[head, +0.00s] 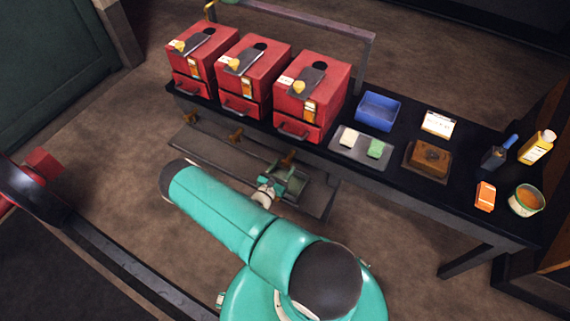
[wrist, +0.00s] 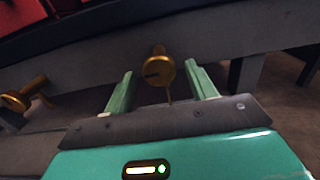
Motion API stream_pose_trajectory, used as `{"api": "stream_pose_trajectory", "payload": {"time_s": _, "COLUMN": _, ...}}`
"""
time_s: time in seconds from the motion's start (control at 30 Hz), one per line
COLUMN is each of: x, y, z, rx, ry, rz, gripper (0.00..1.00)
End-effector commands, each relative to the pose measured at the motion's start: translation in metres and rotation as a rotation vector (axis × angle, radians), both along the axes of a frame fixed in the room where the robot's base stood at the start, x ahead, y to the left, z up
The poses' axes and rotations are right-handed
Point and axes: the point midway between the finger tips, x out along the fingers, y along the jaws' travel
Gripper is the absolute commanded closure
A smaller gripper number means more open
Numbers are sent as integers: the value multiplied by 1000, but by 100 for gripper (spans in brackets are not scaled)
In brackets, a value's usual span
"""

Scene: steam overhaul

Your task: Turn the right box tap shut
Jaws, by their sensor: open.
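Three brass taps line the front of the bench below the red boxes. The right box tap (head: 288,158) is partly hidden by my gripper in the head view. In the wrist view the right tap (wrist: 160,70) shows a round brass face with a dark slot and a thin stem hanging down. My gripper (head: 288,176) is open; in the wrist view its two green fingers stand apart on either side of the tap. I cannot tell whether they touch it. The middle tap (head: 236,135) also shows at the left of the wrist view (wrist: 22,100).
The left tap (head: 190,117) is farther along. Above stand the left red box (head: 190,62), middle red box (head: 245,80) and right red box (head: 300,100). A blue tray (head: 378,110), a tin (head: 526,200) and bottles stand on the black bench (head: 395,190).

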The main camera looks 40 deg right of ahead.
Motion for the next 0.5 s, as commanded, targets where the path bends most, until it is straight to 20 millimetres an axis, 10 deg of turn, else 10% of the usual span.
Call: {"api": "stream_pose_trajectory", "payload": {"time_s": 0.5, "x": 10, "y": -24, "z": 0, "rx": 0, "ry": 0, "rz": 2, "gripper": 43}}
